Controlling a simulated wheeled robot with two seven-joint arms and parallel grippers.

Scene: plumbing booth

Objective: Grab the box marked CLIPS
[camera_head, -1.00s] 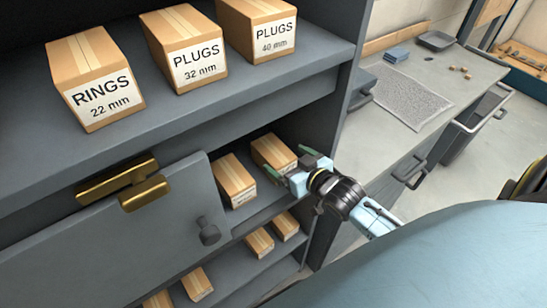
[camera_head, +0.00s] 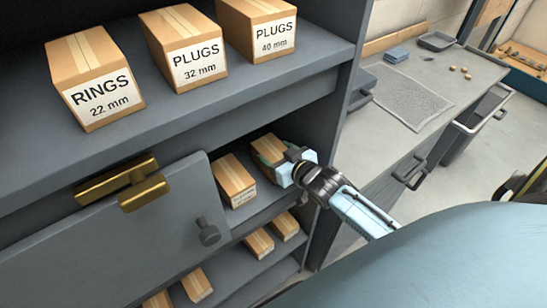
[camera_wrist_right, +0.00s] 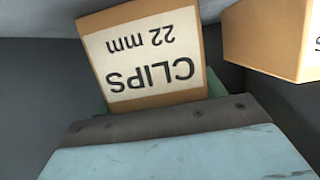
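The box marked CLIPS 22 mm (camera_wrist_right: 148,55) is a tan carton with a white label, upside down in the right wrist view. In the head view it is the right-hand carton (camera_head: 268,148) on the middle shelf, its label hidden by my gripper. My right gripper (camera_head: 272,162) is at the front of this box with its green fingers along the box's sides. Green finger edges show beside the box in the wrist view (camera_wrist_right: 214,85). Whether the fingers press on it I cannot tell. My left gripper is not in view.
Another carton (camera_head: 235,182) stands close on the left. Cartons marked RINGS (camera_head: 95,85), PLUGS 32 mm (camera_head: 184,50) and PLUGS 40 mm (camera_head: 258,30) stand on the shelf above. A grey door with a brass-coloured fitting (camera_head: 130,183) stands at left. A worktop (camera_head: 440,95) is at right.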

